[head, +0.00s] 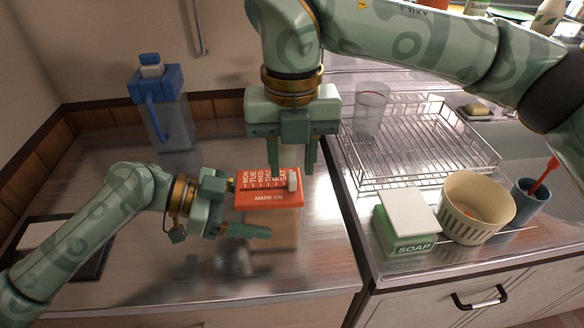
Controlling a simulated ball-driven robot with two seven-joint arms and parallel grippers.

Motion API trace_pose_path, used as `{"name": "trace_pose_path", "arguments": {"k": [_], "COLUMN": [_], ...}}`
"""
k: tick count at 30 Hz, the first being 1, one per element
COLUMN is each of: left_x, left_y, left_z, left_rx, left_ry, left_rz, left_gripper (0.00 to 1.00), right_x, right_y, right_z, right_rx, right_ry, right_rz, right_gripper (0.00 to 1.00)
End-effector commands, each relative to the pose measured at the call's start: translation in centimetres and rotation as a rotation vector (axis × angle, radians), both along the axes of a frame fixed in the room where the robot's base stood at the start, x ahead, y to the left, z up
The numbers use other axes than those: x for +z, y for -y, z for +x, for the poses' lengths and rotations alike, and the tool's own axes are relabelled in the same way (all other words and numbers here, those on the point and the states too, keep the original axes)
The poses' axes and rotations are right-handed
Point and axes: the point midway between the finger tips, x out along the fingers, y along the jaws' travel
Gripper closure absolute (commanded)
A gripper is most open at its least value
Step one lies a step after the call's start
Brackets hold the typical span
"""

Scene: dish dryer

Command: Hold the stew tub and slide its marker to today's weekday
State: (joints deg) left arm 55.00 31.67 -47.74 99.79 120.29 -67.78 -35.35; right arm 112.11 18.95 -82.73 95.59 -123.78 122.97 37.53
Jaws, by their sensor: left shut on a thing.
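The stew tub (270,236) stands on the left counter, with a beige body and an orange lid (262,205) reading "MADE ON". Weekday letters from MON to SAT run across the lid, with the FRI label partly hidden. The pale marker (292,181) sits at the right end of the lid's slot, by SAT. My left gripper (245,207) is shut on the tub from its left side, one finger across its front. My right gripper (298,155) points down above and behind the marker, its fingers apart and nothing visible between them.
A blue-lidded jug (168,120) stands at the back left. To the right are a wire rack (420,150) with a clear glass (370,105), a green soap box (403,238), a cream colander (478,205) and a blue cup (527,200). Counter in front of the tub is clear.

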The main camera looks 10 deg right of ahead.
Motion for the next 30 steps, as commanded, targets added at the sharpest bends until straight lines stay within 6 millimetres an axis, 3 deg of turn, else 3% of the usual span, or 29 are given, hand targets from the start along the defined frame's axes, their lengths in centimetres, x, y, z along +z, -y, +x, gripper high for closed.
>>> {"name": "trace_pose_path", "arguments": {"k": [6, 14, 15, 18, 19, 25, 30], "left_x": [0.1, 0.1, 0.1, 0.1, 0.1, 0.1, 0.1], "left_y": [0.0, 0.0, 0.0, 0.0, 0.0, 0.0, 0.0], "left_z": [0.0, 0.0, 0.0, 0.0, 0.0, 0.0, 0.0], "left_rx": [0.0, 0.0, 0.0, 0.0, 0.0, 0.0, 0.0], "left_ry": [0.0, 0.0, 0.0, 0.0, 0.0, 0.0, 0.001], "left_rz": [-0.001, -0.001, -0.001, -0.001, -0.001, -0.001, 0.0], "left_gripper": [0.78, 0.78, 0.78, 0.78, 0.78, 0.78, 0.78], "right_x": [-2.2, -2.4, -2.4, -2.4, -2.4, -2.4, -2.3], "right_y": [0.0, 0.0, 0.0, 0.0, 0.0, -0.5, -3.7], "right_z": [0.0, 0.0, 0.0, 0.0, 0.0, 0.0, 0.1], "right_rx": [0.0, 0.0, 0.0, 0.0, 0.0, 0.002, 0.004], "right_ry": [0.0, 0.001, 0.001, 0.001, 0.001, 0.001, 0.002], "right_rz": [0.001, 0.001, 0.001, 0.001, 0.001, 0.001, 0.001], "right_gripper": [0.66, 0.66, 0.69, 0.97, 1.0, 1.0, 1.0]}}
